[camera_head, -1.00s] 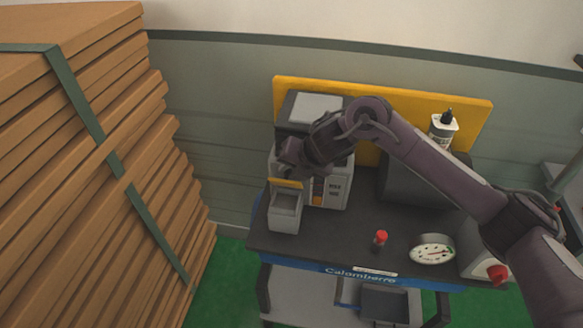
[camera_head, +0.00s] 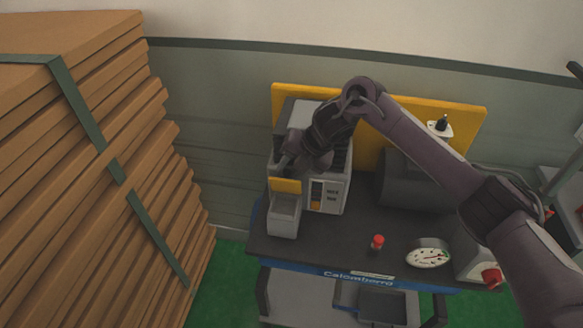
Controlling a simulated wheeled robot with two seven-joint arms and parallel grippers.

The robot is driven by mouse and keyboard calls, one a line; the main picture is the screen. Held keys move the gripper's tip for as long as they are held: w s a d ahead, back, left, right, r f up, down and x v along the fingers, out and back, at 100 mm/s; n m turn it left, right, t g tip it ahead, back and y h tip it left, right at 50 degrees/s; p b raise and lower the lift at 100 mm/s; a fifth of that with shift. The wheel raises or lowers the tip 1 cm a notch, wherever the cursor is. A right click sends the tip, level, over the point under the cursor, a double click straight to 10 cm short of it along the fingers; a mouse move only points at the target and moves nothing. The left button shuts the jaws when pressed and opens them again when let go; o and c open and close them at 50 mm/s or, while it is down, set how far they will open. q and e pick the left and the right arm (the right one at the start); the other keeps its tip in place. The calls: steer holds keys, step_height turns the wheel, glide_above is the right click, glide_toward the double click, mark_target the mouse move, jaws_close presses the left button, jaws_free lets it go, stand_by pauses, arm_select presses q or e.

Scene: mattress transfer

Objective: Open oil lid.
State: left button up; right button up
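A grey machine (camera_head: 333,193) stands at the left of the dark workbench top, in front of a yellow back panel. A small grey box (camera_head: 284,217) sticks out at its front left. A yellow flap (camera_head: 285,186) stands up at the back of this box, whose top looks open. My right gripper (camera_head: 286,166) is just above the yellow flap, at the machine's front left. My own wrist and hand hide part of the machine, and the fingers are too small and dark to tell open from shut. My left gripper is not in view.
A red-capped item (camera_head: 377,243) and a round gauge (camera_head: 428,254) are on the bench (camera_head: 330,245). A white bottle (camera_head: 440,128) is behind my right arm. A tall strapped stack of brown boards (camera_head: 90,180) fills the left side. Green floor lies between stack and bench.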

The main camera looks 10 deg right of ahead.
steer(key=shift+o, duration=0.7)
